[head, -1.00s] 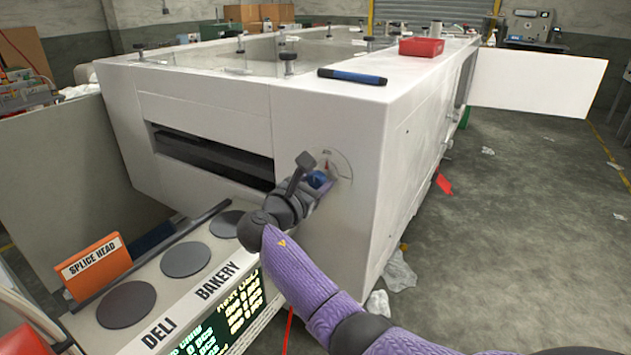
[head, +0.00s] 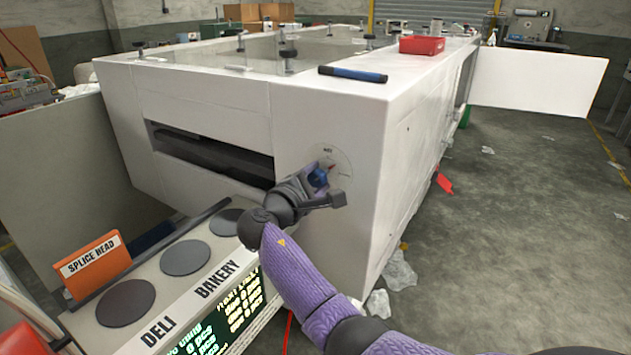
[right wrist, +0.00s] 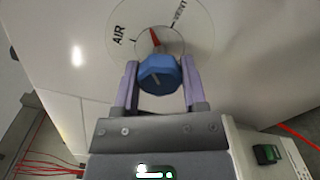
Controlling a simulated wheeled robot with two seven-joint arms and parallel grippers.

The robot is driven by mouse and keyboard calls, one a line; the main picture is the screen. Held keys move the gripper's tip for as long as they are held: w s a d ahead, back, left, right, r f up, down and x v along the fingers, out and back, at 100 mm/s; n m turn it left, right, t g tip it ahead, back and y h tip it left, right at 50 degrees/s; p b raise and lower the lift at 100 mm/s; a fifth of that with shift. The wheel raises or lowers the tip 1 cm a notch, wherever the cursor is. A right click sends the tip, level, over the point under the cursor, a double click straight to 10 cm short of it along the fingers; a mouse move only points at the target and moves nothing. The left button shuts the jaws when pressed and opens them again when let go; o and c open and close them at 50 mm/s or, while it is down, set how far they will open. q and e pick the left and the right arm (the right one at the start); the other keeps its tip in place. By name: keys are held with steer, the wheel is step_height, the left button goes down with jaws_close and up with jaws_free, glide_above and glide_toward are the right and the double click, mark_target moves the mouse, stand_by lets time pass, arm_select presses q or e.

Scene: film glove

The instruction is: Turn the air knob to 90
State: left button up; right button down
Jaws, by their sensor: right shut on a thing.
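The blue knob (right wrist: 160,76) sits on a round pale dial (right wrist: 205,35) on the white machine's end face. In the right wrist view the dial carries the label AIR at its upper left and another label at its upper right that I cannot read surely. A red pointer (right wrist: 154,37) lies between the two labels' tick marks. My right gripper (right wrist: 160,85) is shut on the knob, one finger on each side. In the head view the knob (head: 318,178) shows partly between the fingers, and the dial (head: 343,164) is partly covered. My left gripper is not in view.
The white machine (head: 330,110) has a slot left of the dial. A blue-black bar (head: 352,75) and a red tray (head: 422,46) lie on its top. A console (head: 195,290) labelled DELI and BAKERY stands below left, near my arm. The floor at right is mostly open.

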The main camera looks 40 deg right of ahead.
steer(key=m, duration=0.1)
steer(key=m+b, duration=0.1)
steer(key=m, duration=0.1)
steer(key=shift+f+m, duration=0.25)
steer(key=shift+m, duration=0.15)
steer(key=m+b, duration=0.1)
steer(key=m, duration=0.2)
steer(key=shift+b, duration=0.35)
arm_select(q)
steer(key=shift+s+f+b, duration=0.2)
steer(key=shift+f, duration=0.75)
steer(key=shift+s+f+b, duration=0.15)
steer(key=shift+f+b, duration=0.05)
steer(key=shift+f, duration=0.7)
arm_select(e)
steer(key=shift+r+m, duration=0.1)
steer(key=shift+m, duration=0.7)
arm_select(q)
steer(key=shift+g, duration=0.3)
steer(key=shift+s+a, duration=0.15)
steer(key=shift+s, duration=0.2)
arm_select(e)
steer(key=shift+c, duration=0.7)
jaws_free()
steer(key=shift+r+m, duration=0.1)
steer(key=shift+m, duration=0.2)
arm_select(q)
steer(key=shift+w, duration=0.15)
